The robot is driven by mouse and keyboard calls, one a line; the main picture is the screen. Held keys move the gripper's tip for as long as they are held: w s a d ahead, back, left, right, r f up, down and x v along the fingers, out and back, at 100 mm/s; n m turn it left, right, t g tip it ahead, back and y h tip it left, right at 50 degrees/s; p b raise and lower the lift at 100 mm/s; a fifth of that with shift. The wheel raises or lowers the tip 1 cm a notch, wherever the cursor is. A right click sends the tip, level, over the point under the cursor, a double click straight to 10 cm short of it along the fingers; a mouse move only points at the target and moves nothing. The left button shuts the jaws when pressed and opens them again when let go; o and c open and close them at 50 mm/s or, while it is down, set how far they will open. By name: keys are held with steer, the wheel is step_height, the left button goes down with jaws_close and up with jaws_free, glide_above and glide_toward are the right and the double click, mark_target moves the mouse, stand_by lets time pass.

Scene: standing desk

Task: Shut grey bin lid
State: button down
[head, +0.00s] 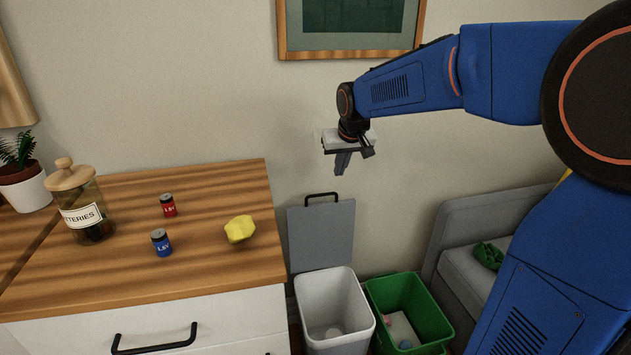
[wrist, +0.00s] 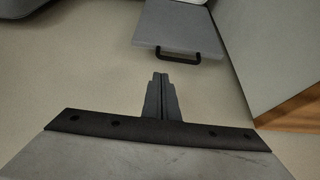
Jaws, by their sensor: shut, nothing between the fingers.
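The grey bin (head: 336,300) stands on the floor to the right of the wooden-topped cabinet. Its grey lid (head: 321,236) is open and stands upright behind the bin, near the wall, with a black handle (head: 322,197) on its upper edge. My gripper (head: 341,170) is shut and empty, in the air above the lid and a little to the right of its handle. In the wrist view the shut fingers (wrist: 161,77) point toward the lid (wrist: 172,24), and the handle (wrist: 165,56) shows just beyond the fingertips, with a gap between them.
A green bin (head: 409,308) holding a few items stands right of the grey bin. A grey sofa (head: 470,260) is further right. The cabinet top (head: 120,270) bears a jar (head: 84,205), two batteries and a yellow object (head: 240,229). A picture frame hangs above my gripper.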

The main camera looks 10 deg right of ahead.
steer(key=x, duration=1)
steer(key=shift+w+a, duration=0.25)
steer(key=shift+w, duration=0.05)
steer(key=shift+s, duration=0.1)
